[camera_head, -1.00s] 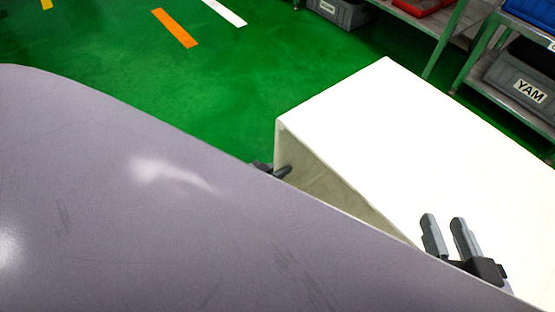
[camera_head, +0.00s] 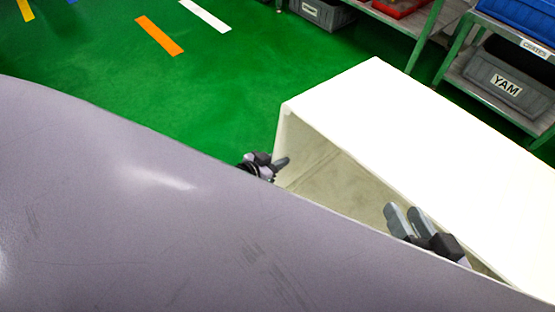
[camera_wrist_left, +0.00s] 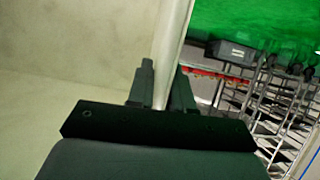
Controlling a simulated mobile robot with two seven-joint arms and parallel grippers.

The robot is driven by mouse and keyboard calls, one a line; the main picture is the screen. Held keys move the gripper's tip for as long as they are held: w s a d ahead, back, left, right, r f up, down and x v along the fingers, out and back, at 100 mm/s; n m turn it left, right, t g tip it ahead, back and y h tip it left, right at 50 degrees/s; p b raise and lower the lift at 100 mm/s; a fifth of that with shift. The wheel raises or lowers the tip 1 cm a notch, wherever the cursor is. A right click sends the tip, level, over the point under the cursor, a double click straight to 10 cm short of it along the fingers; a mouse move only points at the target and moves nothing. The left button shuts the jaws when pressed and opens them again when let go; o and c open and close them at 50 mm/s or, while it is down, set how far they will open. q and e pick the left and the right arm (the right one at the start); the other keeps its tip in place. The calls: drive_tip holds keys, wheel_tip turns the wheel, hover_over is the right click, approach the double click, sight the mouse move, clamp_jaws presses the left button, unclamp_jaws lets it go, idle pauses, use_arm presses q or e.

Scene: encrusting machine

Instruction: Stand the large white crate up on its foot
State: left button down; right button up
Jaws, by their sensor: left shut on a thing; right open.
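The large white crate (camera_head: 400,125) lies on its side at the right of the head view, its open mouth towards me and its inside partly showing. My left gripper (camera_head: 277,164) is at the near left edge of the mouth. In the left wrist view its fingers (camera_wrist_left: 163,82) are on both sides of the crate's rim (camera_wrist_left: 172,45), shut on it. My right gripper (camera_head: 408,216) is open with nothing between its fingers, in front of the crate's mouth near its upper rim. The crate's lower part is hidden.
The green floor (camera_head: 215,95) beyond the crate's left side is clear, with painted stripes. Metal shelves (camera_head: 445,60) with a grey YAM bin (camera_head: 495,85) and a blue bin (camera_head: 525,20) stand behind the crate. A grey-purple surface covers the lower left foreground.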

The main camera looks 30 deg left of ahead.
sight(297, 133)
use_arm(q)
drive_tip(key=shift+w+r, duration=0.1)
drive_tip(key=shift+r, duration=0.05)
drive_tip(key=shift+w+d+r+p, duration=0.25)
drive_tip(key=shift+w+r+p, duration=0.55)
drive_tip(key=shift+r, duration=0.15)
drive_tip(key=shift+w+d+r+g+p, duration=0.2)
drive_tip(key=shift+w+r+g+p, duration=0.1)
drive_tip(key=shift+w+r, duration=0.2)
drive_tip(key=shift+w+d+r+g+p, duration=0.2)
drive_tip(key=shift+w+r+g, duration=0.1)
drive_tip(key=shift+w+r, duration=0.2)
drive_tip(key=shift+w+d+r+y, duration=0.25)
drive_tip(key=shift+w+r+y, duration=0.05)
drive_tip(key=shift+w+r, duration=0.3)
drive_tip(key=shift+g, duration=0.3)
